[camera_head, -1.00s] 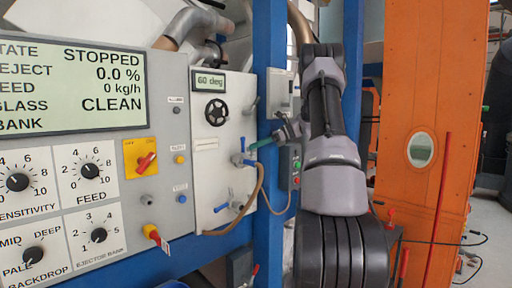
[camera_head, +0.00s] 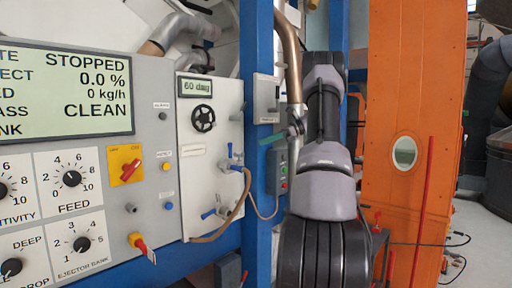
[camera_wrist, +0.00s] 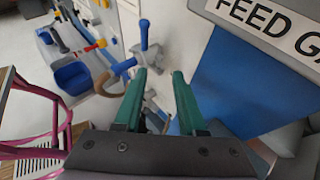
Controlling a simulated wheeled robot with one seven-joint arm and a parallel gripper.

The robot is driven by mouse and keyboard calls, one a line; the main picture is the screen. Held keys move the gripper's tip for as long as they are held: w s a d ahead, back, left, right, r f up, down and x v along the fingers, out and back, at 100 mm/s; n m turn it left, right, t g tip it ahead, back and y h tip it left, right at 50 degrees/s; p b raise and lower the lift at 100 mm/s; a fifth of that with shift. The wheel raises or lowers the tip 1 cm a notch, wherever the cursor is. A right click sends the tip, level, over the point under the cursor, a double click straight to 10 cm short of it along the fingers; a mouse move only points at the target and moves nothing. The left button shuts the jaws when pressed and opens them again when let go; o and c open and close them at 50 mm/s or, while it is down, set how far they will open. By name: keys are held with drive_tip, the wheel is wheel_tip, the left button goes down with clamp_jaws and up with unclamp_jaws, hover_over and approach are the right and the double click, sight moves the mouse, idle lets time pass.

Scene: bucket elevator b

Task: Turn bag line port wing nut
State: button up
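A blue-handled fitting (camera_head: 232,158) with a brown hose sits on the right part of the white panel in the head view. It seems to be the bag line port, and the blue winged part (camera_wrist: 144,34) shows beyond my fingers in the wrist view. A second blue handle (camera_head: 208,214) is lower on the same panel. I cannot tell for sure which is the wing nut. My gripper (camera_head: 270,139) is right of the fitting, apart from it. Its green fingers (camera_wrist: 158,76) are open in the wrist view, with nothing held between them.
A blue post (camera_head: 257,90) stands right behind the fitting, with a grey switch box (camera_head: 266,98) on it. The control panel (camera_head: 120,160) with knobs is at left. An orange wall (camera_head: 400,90) is at right. A pink frame (camera_wrist: 35,120) shows lower left in the wrist view.

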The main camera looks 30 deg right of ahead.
sight(239, 157)
drive_tip(key=shift+s+d+r, duration=0.15)
drive_tip(key=shift+d, duration=0.15)
drive_tip(key=c, duration=0.4)
drive_tip(key=a, duration=0.1)
drive_tip(key=a+n+g+h, duration=0.1)
drive_tip(key=a+n, duration=0.1)
drive_tip(key=shift+s+a+f+g+h, duration=0.1)
drive_tip(key=shift+a+f+g+h, duration=0.2)
drive_tip(key=shift+a, duration=0.1)
clamp_jaws()
drive_tip(key=s+a+r+n+h, duration=0.3)
drive_tip(key=a+n+h, duration=0.25)
drive_tip(key=n, duration=0.25)
drive_tip(key=s+a+r+n+h, duration=0.2)
drive_tip(key=a+r+n+h, duration=0.25)
drive_tip(key=n+h, duration=0.3)
drive_tip(key=w+r+x, duration=0.1)
drive_tip(key=w+x, duration=0.1)
drive_tip(key=x, duration=1)
drive_tip(key=shift+w+d, duration=0.4)
drive_tip(key=shift+d, duration=0.05)
